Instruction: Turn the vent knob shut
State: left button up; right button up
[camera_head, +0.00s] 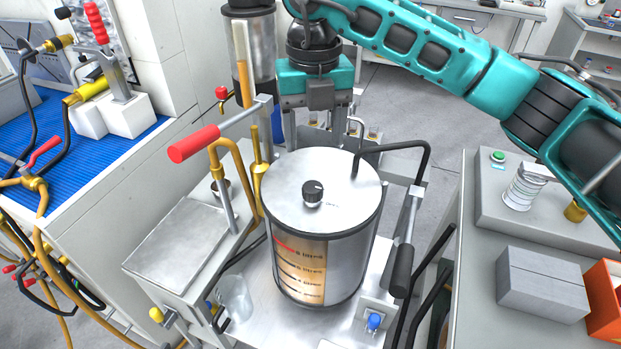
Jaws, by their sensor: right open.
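A black vent knob (313,192) sits on the round metal lid of a cylindrical tank (325,265). Small lettering is beside it, too small to read. My right gripper (315,130), on a teal arm from the right, points down behind the tank's lid. Its two fingers are spread apart with nothing visible between them. It is apart from the knob, farther back in the picture. The fingertips are partly hidden behind the lid's far edge. My left gripper is not in view.
A red-handled lever (194,144) rises left of the tank, and a black-gripped lever (402,271) stands at its right. A black hose (400,148) arches from the lid. A blue-topped bench (60,150) is at left. A grey box (542,284) lies on the right bench.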

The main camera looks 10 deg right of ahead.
aim_at(313, 187)
notch_tip(313, 187, down, 11)
dwell(0.3)
jog(key=shift+c, duration=0.4)
jog(key=c, duration=1)
